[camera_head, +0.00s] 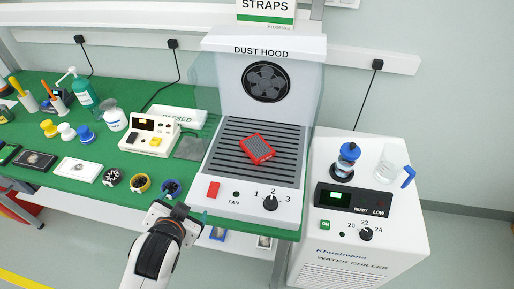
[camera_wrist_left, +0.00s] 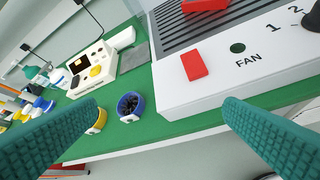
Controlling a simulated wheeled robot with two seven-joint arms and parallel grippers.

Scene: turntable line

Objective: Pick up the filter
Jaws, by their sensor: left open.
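The filter (camera_head: 258,149), a grey pad in a red frame, lies tilted across the dark slatted grille of the dust hood (camera_head: 252,197). In the left wrist view only a red edge of the filter (camera_wrist_left: 205,5) shows at the top; the rest is cut off. My left gripper (camera_head: 178,211) is at the front edge of the green bench, in front and to the left of the hood, apart from the filter. In the left wrist view its teal fingers (camera_wrist_left: 162,108) are wide apart with nothing between them. My right gripper is not in view.
The hood's front panel has a red switch (camera_head: 213,190) and a dial (camera_head: 271,203). Left of it are small cups, including a blue one (camera_head: 171,188), and a white device (camera_head: 150,134). A water chiller (camera_head: 395,237) with a blue-topped flask and a beaker stands right.

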